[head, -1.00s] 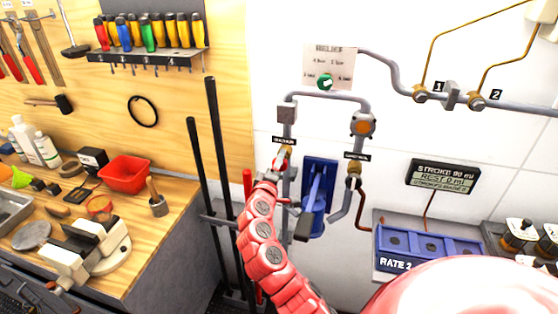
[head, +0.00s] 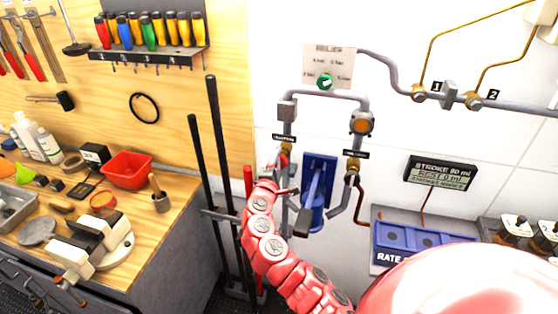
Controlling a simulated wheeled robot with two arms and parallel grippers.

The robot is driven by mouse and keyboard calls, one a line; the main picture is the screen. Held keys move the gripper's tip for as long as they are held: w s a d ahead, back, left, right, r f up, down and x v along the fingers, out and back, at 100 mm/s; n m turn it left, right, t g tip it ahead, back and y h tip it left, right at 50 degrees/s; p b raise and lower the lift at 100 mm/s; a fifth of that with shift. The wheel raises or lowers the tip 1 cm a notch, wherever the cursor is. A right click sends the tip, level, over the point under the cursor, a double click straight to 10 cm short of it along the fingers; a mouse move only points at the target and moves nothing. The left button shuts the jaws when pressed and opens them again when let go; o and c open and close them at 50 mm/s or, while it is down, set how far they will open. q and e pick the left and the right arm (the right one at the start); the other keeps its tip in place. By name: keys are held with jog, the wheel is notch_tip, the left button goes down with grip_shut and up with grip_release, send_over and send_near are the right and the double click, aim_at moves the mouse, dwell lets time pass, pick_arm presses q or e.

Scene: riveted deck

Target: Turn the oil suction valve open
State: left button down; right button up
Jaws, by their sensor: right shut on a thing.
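The suction valve (head: 286,145) sits on the left vertical grey pipe below a small black label, whose text is too small to read surely. My right gripper (head: 282,165) is at this valve, at the end of my red arm, which reaches up from below. It is shut on the valve's small red handle (head: 285,157). The fingers and wrist hide most of the handle, so its exact angle is hard to tell. My left gripper is not in view.
A blue hand pump (head: 318,185) stands just right of the gripper. A second brass valve (head: 353,166) is on the right pipe. Tall black bars (head: 224,165) stand at left, beside a cluttered workbench (head: 150,245). A blue tray (head: 425,235) is at lower right.

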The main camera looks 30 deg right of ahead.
jog(key=o, duration=1.4)
jog(key=b+v, duration=0.5)
jog(key=v, duration=1.2)
jog(key=shift+s+a, duration=0.1)
jog(key=shift+s, duration=0.1)
jog(key=shift+w+f, duration=0.1)
